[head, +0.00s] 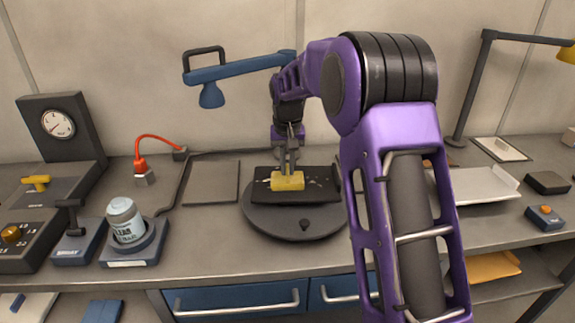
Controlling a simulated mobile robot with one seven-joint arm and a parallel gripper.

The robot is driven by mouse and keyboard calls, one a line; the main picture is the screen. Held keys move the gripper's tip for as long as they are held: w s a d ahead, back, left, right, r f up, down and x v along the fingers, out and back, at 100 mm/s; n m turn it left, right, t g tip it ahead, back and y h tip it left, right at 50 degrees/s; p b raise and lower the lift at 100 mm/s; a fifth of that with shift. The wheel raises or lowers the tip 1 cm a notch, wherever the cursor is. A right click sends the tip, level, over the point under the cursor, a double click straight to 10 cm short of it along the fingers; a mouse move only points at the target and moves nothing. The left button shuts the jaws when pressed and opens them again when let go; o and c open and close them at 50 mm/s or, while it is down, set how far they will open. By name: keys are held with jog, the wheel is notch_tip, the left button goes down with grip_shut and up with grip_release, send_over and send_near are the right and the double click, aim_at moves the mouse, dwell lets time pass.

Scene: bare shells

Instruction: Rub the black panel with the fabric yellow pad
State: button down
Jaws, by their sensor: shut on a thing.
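The black panel (323,191) lies on a round dark turntable (270,222) on the workbench. Light specks show on the panel on both sides of the pad. The yellow pad (287,181) is at the panel's middle, low against its surface; I cannot tell for sure whether it touches. My gripper (287,170) points down from above and is shut on the yellow pad. The pad hides the panel surface beneath it.
A jar (125,222) stands on a blue-grey base to the left. A grey tray (475,186) lies to the right, partly behind my arm. A blue lamp head (211,96) hangs at upper left. A flat grey plate (212,182) lies left of the turntable.

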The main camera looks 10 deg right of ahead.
aim_at(275, 172)
jog(key=shift+w+p, duration=0.7)
jog(key=shift+w, duration=0.4)
jog(key=shift+w+d+f, duration=0.1)
jog(key=shift+w+f, duration=0.05)
jog(key=shift+w, duration=0.6)
jog(key=shift+w+d, duration=0.2)
jog(key=shift+w, duration=1.65)
jog(key=shift+w+a+r, duration=0.1)
jog(key=shift+a, duration=0.75)
jog(key=shift+w+a+r, duration=0.1)
jog(key=shift+a, duration=0.7)
jog(key=shift+s+a+f+b, duration=0.1)
jog(key=shift+s+f+b, duration=0.15)
jog(key=shift+s+b, duration=0.6)
jog(key=shift+s+a+r+b, duration=0.1)
jog(key=shift+s+b, duration=0.55)
jog(key=shift+s, duration=0.15)
jog(key=shift+s+b, duration=0.7)
jog(key=shift+s, duration=0.2)
jog(key=shift+s+a+r+b, duration=0.15)
jog(key=shift+s+b, duration=0.4)
jog(key=shift+s, duration=0.6)
jog(key=shift+s+a+f+b, duration=0.1)
jog(key=shift+s+b, duration=0.4)
jog(key=shift+s, duration=0.65)
jog(key=shift+s+a+b, duration=0.1)
jog(key=shift+s+b, duration=0.65)
jog(key=shift+s, duration=0.8)
